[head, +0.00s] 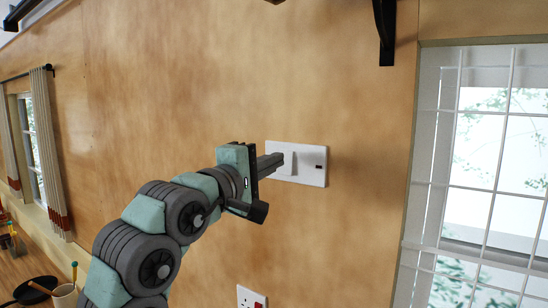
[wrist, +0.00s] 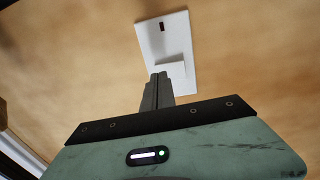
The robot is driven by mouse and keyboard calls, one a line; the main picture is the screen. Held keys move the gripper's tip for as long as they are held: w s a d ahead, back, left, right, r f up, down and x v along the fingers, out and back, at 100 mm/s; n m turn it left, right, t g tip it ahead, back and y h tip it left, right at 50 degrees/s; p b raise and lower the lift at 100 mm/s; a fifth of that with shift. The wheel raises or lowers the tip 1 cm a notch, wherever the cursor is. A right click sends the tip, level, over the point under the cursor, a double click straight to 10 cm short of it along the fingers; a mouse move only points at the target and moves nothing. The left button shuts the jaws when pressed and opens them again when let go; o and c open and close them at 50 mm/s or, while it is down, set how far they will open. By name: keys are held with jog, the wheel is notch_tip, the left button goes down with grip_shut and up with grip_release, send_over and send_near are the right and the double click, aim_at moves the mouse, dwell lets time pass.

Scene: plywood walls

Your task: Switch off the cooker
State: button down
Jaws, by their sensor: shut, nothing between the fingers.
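The cooker switch is a white wall plate (head: 312,166) on the plywood wall, with a broad white rocker (head: 289,162) on its left half and a small dark indicator window on its right. My gripper (head: 278,160) is shut and empty, its fingertips at the rocker's left side. In the wrist view the fingertips (wrist: 158,76) overlap the near edge of the plate (wrist: 176,28), just beside the raised rocker (wrist: 172,66). I cannot tell whether they touch it. The indicator window looks dark, with a reddish tint in the wrist view.
A second white socket plate (head: 251,298) with a red switch sits lower on the wall. A barred window (head: 490,150) is at the right, a black bracket (head: 385,30) above. The wall around the plate is clear.

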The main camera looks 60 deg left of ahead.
jog(key=r+b+v, duration=0.2)
jog(key=v, duration=0.9)
jog(key=shift+s, duration=0.25)
jog(key=shift+d+r, duration=0.1)
jog(key=shift+r, duration=0.05)
